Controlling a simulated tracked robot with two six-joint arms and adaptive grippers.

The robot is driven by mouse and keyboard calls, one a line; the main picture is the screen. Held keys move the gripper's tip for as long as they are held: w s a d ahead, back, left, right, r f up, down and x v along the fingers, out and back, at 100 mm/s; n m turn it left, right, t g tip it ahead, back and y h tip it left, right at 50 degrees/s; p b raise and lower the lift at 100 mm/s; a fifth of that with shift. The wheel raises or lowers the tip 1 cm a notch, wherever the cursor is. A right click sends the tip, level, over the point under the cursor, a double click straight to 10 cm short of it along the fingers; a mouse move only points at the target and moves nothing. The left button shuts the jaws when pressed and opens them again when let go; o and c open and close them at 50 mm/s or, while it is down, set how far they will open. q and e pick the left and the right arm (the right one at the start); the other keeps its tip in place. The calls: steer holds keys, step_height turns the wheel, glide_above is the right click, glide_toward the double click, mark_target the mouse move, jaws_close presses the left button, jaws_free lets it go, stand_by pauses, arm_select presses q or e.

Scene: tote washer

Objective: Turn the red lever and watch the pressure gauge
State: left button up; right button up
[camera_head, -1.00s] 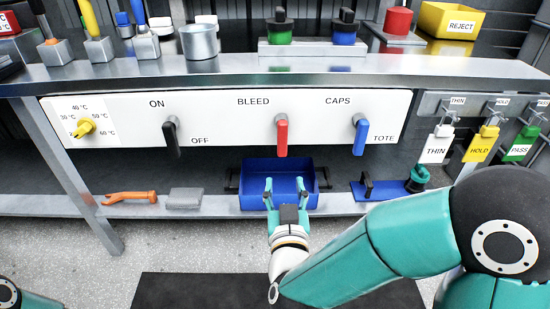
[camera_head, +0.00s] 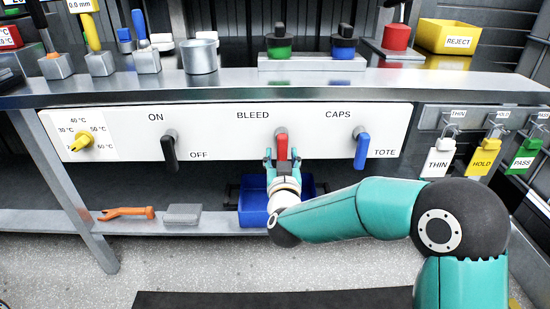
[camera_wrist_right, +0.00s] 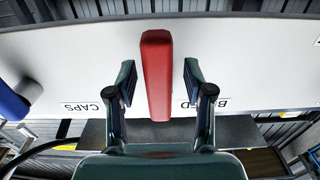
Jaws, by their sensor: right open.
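The red lever (camera_head: 282,147) hangs straight down under the BLEED label on the white panel (camera_head: 225,122). My right gripper (camera_head: 282,157) is at it, with one finger on each side. In the right wrist view the red lever (camera_wrist_right: 157,75) stands between the two open fingers of the right gripper (camera_wrist_right: 159,84), with a gap on both sides. I cannot make out a pressure gauge in these views. My left gripper is out of view.
A black lever (camera_head: 169,151) hangs to the left and a blue lever (camera_head: 362,150) to the right. A yellow temperature knob (camera_head: 82,142) is at the panel's left end. A blue bin (camera_head: 254,208) sits on the lower shelf below my right gripper.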

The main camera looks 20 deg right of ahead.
steer(key=shift+w+d, duration=0.15)
steer(key=shift+w, duration=0.25)
steer(key=shift+c, duration=0.2)
jaws_close()
